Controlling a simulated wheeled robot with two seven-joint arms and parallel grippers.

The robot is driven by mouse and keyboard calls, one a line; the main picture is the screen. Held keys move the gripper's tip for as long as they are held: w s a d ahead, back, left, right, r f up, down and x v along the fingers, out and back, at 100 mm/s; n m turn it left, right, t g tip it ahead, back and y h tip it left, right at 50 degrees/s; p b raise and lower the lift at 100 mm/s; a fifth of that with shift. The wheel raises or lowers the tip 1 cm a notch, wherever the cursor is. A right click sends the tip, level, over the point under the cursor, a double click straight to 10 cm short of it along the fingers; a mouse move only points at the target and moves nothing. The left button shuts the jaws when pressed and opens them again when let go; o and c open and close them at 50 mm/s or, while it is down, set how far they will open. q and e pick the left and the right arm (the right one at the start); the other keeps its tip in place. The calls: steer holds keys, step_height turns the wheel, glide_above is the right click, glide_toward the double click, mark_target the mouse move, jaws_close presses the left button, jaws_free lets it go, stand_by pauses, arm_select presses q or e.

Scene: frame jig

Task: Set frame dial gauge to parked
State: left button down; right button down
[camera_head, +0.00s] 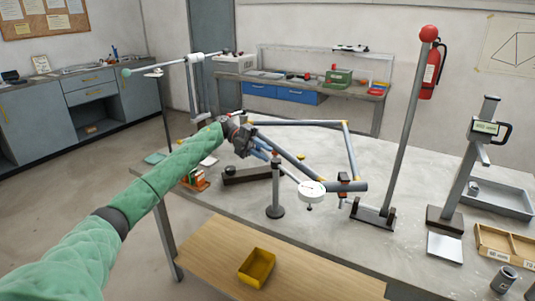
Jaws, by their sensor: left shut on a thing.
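The frame dial gauge has a white round dial (312,190) on a thin arm, carried by a dark post (275,185) on a round base, on the grey table. The dial hangs beside the grey tube frame (348,150), close to its lower front tube; I cannot tell whether it touches. My left gripper (268,153) reaches in from the left, near the post's top. It is shut on the gauge, seemingly at the rear end of its arm; the fingers partly hide the grasp. My right gripper is not in view.
A tall lever with a red knob (429,33) stands right of the frame. Farther right are a digital height gauge (485,127), a grey tray (503,198) and a wooden box (505,243). A yellow bin (257,267) sits on the lower shelf. The table front between post and lever is fairly clear.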

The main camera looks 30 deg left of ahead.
arm_select(q)
steer(key=c, duration=1.6)
jaws_free()
steer(key=shift+o, duration=0.6)
steer(key=shift+w+d+f, duration=0.1)
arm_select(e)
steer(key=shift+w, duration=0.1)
